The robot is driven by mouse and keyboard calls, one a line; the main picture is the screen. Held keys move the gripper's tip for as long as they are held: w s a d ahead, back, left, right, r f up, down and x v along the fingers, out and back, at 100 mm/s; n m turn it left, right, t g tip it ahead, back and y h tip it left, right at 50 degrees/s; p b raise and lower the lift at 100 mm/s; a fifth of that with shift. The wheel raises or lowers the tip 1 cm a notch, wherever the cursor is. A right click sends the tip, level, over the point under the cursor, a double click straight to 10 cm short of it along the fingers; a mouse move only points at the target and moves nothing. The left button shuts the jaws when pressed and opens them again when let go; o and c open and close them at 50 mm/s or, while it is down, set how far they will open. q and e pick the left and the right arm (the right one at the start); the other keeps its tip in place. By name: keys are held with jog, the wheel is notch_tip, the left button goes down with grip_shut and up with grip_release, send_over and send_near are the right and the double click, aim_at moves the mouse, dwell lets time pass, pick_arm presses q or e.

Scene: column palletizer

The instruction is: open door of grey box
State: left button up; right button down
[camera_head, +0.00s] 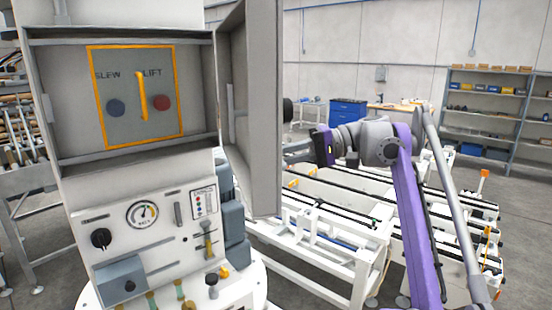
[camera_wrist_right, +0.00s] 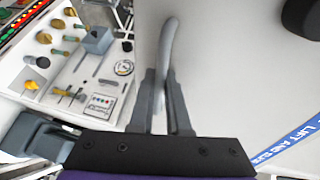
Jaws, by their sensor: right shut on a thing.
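The grey box (camera_head: 201,90) stands open at the left of the head view. Inside it are a yellow-framed panel, a yellow lever, and a blue and a red round knob. Its door (camera_head: 258,110) is swung out on the right side, with its inner face partly visible. In the right wrist view, my right gripper (camera_wrist_right: 163,85) is shut on the grey curved door handle (camera_wrist_right: 169,38), against the door's pale outer face. In the head view my purple right arm reaches behind the door, which hides the fingertips. My left gripper is not in view.
Below the box is a console with a gauge (camera_head: 142,214), a black knob (camera_head: 101,238) and a small grey box (camera_head: 120,281). A white conveyor frame (camera_head: 330,255) stands behind my right arm. Shelves (camera_head: 487,105) stand at the back right.

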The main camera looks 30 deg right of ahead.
jog(key=c, duration=1.2)
grip_release()
jog(key=shift+a+r, duration=0.1)
jog(key=shift+o, duration=0.2)
